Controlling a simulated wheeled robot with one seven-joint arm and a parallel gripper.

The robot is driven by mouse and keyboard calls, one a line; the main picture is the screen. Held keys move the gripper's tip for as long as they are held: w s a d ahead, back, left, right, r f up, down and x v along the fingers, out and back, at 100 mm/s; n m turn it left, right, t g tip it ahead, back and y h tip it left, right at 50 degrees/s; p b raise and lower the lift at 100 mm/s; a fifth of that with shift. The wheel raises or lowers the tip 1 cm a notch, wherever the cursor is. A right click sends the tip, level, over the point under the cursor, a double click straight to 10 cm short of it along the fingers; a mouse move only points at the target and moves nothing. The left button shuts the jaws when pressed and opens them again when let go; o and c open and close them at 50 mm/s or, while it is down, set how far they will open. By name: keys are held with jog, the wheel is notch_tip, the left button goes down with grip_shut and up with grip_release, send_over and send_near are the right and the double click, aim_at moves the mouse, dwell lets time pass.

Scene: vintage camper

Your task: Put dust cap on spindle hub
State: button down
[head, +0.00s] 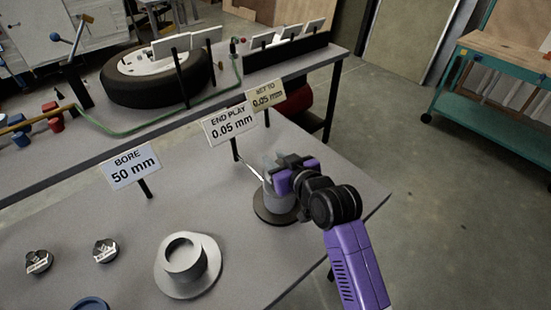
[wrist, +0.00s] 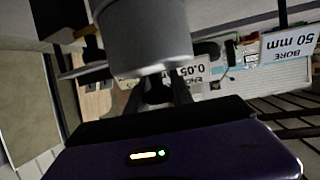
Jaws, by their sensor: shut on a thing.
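In the head view my gripper (head: 280,178) is at the top of a grey cylindrical hub (head: 279,202) on a dark round base (head: 265,217), near the table's right edge. I take this to be the spindle hub. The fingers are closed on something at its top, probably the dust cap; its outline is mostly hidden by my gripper. In the wrist view, which is upside down, the grey cylinder (wrist: 145,38) is close in front of the fingers (wrist: 160,90). I cannot tell whether the held thing is seated on the hub.
A thin rod beside the hub stands near the END PLAY sign (head: 229,124). A flanged grey hub with an open bore (head: 205,280), two small dark-sided pieces (head: 38,262) and a blue ring (head: 90,303) lie left. A BORE sign (head: 132,165) stands behind.

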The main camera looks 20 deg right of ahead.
jog(key=shift+f, duration=0.1)
jog(key=c, duration=1.1)
grip_release()
jog(key=v, duration=1.2)
jog(key=shift+a, duration=0.1)
